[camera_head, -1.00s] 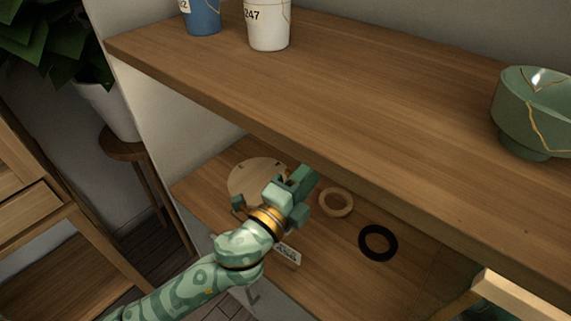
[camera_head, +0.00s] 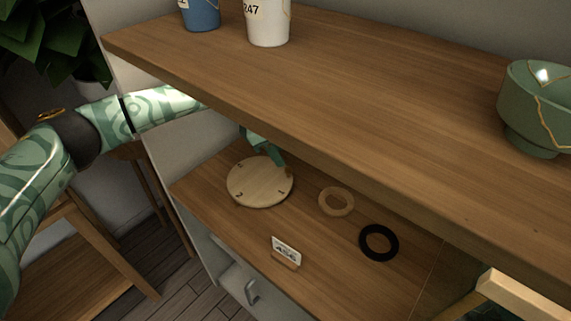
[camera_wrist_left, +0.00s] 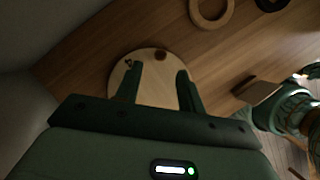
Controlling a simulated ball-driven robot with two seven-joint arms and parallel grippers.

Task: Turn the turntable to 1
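My left gripper (camera_head: 277,158) is at the back right edge of the disc, partly hidden by the upper shelf. My right gripper is not clearly seen.
A tan ring (camera_head: 349,209), a black ring (camera_head: 392,249) and a small label stand (camera_head: 286,252) are on the lower shelf (camera_head: 330,260). The upper shelf (camera_head: 330,80) overhangs it and holds a blue cup (camera_head: 203,16), a white cup (camera_head: 268,27) and a green bowl (camera_head: 535,105).

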